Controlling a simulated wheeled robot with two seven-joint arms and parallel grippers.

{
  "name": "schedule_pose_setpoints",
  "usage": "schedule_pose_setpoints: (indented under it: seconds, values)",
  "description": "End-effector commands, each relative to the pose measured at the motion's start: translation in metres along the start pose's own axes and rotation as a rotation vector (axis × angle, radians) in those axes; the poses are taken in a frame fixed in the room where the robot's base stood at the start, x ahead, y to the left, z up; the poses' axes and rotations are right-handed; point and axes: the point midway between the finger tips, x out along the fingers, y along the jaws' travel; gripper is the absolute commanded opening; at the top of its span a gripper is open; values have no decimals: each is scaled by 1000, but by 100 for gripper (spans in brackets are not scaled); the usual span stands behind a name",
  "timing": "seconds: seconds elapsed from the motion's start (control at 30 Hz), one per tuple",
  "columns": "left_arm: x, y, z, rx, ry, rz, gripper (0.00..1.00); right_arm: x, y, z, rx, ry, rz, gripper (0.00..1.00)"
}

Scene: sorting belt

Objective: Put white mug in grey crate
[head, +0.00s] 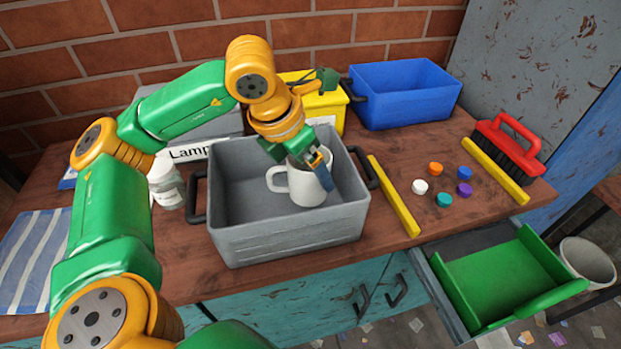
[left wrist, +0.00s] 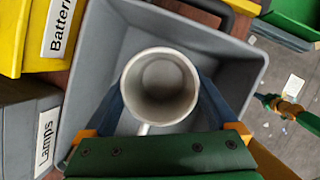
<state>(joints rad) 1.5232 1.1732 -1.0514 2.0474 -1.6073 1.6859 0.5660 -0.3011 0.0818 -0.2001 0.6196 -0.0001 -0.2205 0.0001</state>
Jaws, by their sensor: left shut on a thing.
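The white mug (head: 307,187) is upright over or inside the front grey crate (head: 285,240), towards its right side. My left gripper (head: 317,167) is shut on the mug from above, with its blue fingers on either side. In the left wrist view the mug (left wrist: 160,87) appears empty between the fingers, with its handle towards the gripper body. The grey crate (left wrist: 93,60) surrounds it there. I cannot tell whether the mug's base touches the crate floor.
Behind stand another grey crate (head: 215,128) labelled Lamps, a yellow bin (head: 328,108) and a blue crate (head: 410,97). A white bottle (head: 166,186) stands left of the front crate. A yellow strip (head: 394,196), several coloured discs and a red brush (head: 508,140) lie right.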

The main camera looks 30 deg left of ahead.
Motion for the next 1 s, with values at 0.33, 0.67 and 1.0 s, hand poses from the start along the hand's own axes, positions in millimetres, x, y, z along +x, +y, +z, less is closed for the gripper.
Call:
schedule_pose_setpoints:
  seconds: [0.33, 0.67, 1.0]
  values:
    - [36, 0, -10, 0, 0, 0, 17, -1, 0, -1, 1, 2, 0, 0]
    - [38, 0, -11, 0, 1, -1, 100, 3, 0, -1, 1, 3, -1, 0]
    - [9, 0, -9, 0, -4, 0, 100, -3, -2, -2, 1, 3, -3, 0]
